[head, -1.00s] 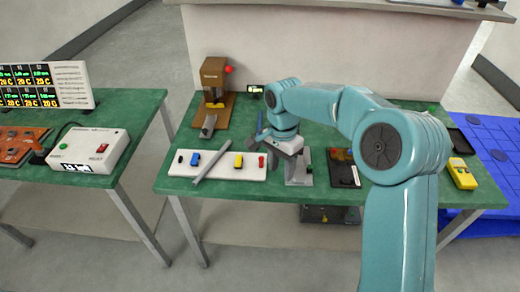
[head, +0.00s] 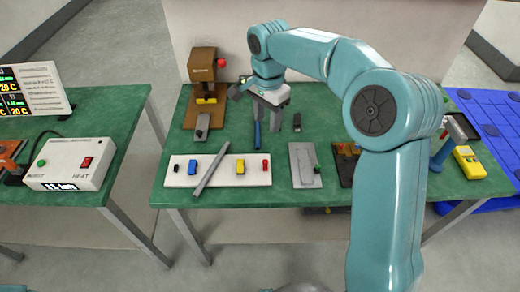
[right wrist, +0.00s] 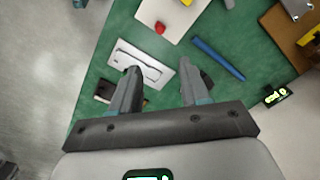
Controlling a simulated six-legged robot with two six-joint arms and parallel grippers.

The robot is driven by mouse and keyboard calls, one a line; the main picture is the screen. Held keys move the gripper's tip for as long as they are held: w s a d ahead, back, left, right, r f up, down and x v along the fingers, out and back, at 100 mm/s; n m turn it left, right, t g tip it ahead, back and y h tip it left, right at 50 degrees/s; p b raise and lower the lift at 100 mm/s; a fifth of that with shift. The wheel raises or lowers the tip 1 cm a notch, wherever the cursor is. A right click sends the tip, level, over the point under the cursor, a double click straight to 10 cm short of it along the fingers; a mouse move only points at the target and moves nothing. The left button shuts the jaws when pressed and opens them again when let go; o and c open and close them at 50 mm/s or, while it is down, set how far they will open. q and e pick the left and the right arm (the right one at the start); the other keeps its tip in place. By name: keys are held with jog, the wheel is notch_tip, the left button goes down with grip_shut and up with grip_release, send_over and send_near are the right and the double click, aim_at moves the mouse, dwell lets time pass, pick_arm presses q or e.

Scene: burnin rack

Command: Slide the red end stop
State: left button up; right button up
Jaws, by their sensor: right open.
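The red end stop (head: 265,166) is a small red block at the right end of a white board (head: 222,178). The same board carries a yellow block (head: 240,167), a blue block (head: 192,167) and a grey bar (head: 211,170) lying slantwise across it. In the right wrist view the red end stop (right wrist: 160,28) shows beyond the fingers, on the board's near end. My right gripper (head: 258,108) is open and empty above the table, behind the board. Its spread fingers show in the right wrist view (right wrist: 160,76), apart from the end stop. My left gripper is out of view.
A grey plate (head: 304,166) lies right of the board, and a dark tray (head: 346,166) beyond it. A blue bar (head: 257,134) lies behind the board. A brown press (head: 203,82) stands back left. A yellow meter (head: 468,162) is far right.

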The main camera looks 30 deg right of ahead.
send_near(265, 161)
notch_tip(265, 161, down, 7)
jog(key=shift+s+f, duration=0.15)
jog(key=shift+f, duration=0.45)
jog(key=shift+d, duration=0.1)
grip_shut()
